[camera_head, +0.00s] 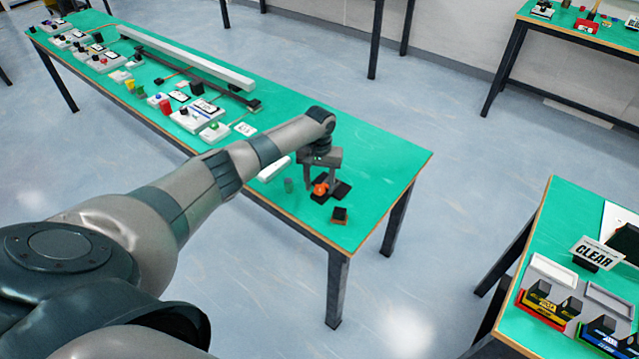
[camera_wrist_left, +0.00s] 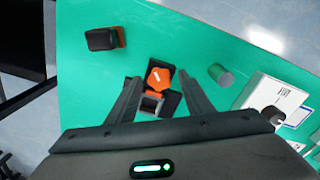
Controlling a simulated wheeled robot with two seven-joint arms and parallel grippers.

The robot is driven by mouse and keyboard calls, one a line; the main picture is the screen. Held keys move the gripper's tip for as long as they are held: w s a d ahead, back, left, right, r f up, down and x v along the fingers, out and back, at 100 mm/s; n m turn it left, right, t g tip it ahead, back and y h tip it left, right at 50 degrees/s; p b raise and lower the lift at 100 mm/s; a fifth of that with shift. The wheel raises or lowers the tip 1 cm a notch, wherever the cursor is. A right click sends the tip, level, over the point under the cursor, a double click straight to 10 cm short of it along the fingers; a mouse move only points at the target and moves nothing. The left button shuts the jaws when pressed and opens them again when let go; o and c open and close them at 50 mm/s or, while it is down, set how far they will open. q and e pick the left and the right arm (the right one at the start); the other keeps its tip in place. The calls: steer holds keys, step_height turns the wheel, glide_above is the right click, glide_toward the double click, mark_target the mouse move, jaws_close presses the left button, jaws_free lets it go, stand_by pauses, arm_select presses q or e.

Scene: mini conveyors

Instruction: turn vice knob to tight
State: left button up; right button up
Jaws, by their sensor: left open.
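The vice has an orange knob (camera_head: 320,189) and a dark base (camera_head: 342,188) on the green table near its right end. In the left wrist view the orange knob (camera_wrist_left: 158,78) bears a white pointer mark, tilted toward the upper right. My left gripper (camera_head: 321,186) is above the vice, pointing down. In the wrist view the left gripper (camera_wrist_left: 158,82) is open, with one finger on each side of the knob and a gap showing at both sides. The grey-black vice body (camera_wrist_left: 152,104) is partly between the fingers. My right gripper is not in view.
A black and orange block (camera_head: 340,215) stands near the table's front edge. A grey cylinder (camera_head: 288,185) stands left of the vice. A white panel (camera_wrist_left: 270,105) lies beyond it. A long pale conveyor rail (camera_head: 190,58) runs along the far part. The table's right end is clear.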

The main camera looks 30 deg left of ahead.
arm_select(q)
steer(key=shift+c, duration=0.4)
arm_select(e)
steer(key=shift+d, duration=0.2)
arm_select(q)
steer(key=c, duration=1)
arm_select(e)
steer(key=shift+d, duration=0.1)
